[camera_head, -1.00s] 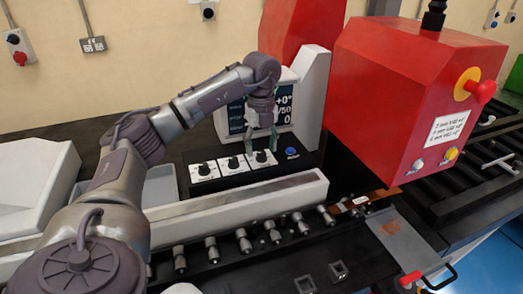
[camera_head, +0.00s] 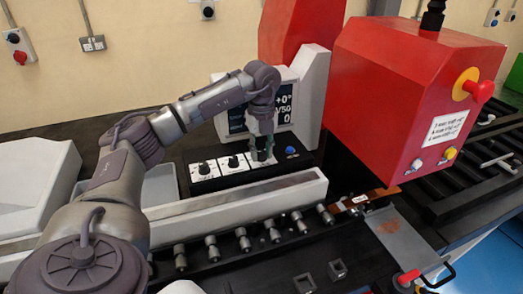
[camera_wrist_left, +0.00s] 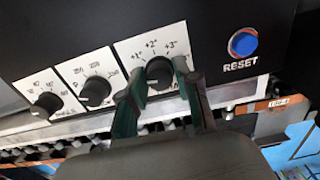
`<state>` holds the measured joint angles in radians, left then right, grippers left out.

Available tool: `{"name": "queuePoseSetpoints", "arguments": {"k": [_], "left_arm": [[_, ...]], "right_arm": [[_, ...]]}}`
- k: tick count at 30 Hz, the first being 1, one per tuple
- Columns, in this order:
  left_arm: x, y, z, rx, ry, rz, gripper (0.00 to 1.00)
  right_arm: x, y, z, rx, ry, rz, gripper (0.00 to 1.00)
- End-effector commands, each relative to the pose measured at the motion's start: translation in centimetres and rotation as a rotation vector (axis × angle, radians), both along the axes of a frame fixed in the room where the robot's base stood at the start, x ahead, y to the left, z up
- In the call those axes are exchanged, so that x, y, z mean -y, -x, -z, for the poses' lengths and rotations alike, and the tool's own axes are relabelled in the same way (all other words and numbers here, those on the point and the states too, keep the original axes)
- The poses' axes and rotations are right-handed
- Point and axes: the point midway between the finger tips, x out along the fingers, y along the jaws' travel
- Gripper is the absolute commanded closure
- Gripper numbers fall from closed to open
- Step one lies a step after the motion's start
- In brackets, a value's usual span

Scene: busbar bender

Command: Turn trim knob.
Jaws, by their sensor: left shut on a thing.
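The trim knob (camera_wrist_left: 159,69) is a black dial on a white plate marked +1°, +2° and +3° in the left wrist view. It is the rightmost of three dials on the black control panel (camera_head: 226,180). My left gripper (camera_head: 262,153) reaches down onto this dial from above in the head view. Its dark green fingertips stand on either side of the knob and are shut on it. In the head view the fingers mostly hide the knob. My right gripper is not in view.
Two more dials, the middle one (camera_wrist_left: 96,91) and the left one (camera_wrist_left: 46,105), sit left of the trim knob. A blue RESET button (camera_wrist_left: 243,42) is close on its right. A display (camera_head: 284,104) stands behind, and a large red housing (camera_head: 385,95) to the right.

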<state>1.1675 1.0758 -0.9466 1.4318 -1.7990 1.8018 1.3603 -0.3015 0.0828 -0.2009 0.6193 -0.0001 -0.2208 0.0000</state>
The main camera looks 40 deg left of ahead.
Motion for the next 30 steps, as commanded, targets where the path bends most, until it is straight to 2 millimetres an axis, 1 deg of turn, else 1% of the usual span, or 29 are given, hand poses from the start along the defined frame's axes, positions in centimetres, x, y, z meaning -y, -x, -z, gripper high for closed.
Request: {"name": "queuePoseSetpoints", "arguments": {"k": [5,11,17,30], "left_arm": [[0.0,0.0,0.0,0.000,0.000,0.029,1.00],[0.0,0.0,0.0,-0.001,0.000,0.129,1.00],[0.0,0.0,0.0,-0.001,0.000,0.295,1.00],[0.0,0.0,0.0,0.000,-0.001,0.714,1.00]], "right_arm": [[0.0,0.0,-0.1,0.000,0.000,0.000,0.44],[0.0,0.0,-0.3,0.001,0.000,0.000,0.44],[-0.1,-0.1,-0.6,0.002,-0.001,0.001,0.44],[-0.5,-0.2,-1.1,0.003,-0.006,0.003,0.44]]}}
